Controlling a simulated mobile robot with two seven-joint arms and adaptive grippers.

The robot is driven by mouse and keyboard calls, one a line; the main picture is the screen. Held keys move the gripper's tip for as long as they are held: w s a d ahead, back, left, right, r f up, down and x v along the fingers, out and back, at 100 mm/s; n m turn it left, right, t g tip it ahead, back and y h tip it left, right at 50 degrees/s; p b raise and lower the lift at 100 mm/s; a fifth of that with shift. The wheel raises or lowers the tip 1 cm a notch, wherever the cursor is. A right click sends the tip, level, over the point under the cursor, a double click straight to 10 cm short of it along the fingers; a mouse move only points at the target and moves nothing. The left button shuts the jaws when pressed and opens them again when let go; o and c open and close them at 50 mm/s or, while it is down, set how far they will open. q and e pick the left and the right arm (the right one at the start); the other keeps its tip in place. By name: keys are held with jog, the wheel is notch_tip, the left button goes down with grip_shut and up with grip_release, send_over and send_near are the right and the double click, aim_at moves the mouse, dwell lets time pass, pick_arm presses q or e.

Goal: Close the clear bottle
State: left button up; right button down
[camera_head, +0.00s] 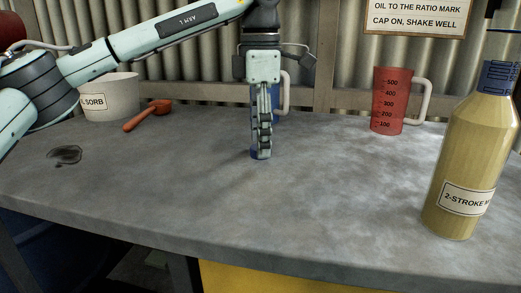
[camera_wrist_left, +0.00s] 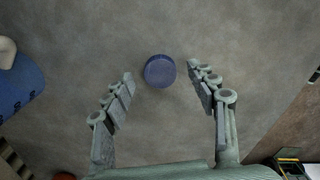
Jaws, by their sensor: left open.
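A bottle (camera_head: 466,165) with yellowish contents, a "2-STROKE" label and a blue ribbed neck (camera_head: 498,78) stands upright at the right of the bench in the head view. I cannot tell if it is the clear one. A small round blue cap (camera_wrist_left: 159,71) lies flat on the bench in the left wrist view. My left gripper (camera_head: 262,150) points straight down over the cap, most of which it hides in the head view. In the wrist view the left fingers (camera_wrist_left: 162,85) are spread apart, empty, with the cap showing between and slightly beyond their tips.
A blue jug (camera_head: 285,92) stands just behind my left gripper. A red measuring jug (camera_head: 391,100) stands at the back right. An orange scoop (camera_head: 146,115) and a white tub (camera_head: 112,98) are at the back left, near a dark spill (camera_head: 65,154). The middle front of the bench is clear.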

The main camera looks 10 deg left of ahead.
pick_arm(q)
jog(key=shift+f, duration=0.4)
jog(key=shift+c, duration=0.2)
jog(key=c, duration=0.7)
jog(key=shift+c, duration=0.2)
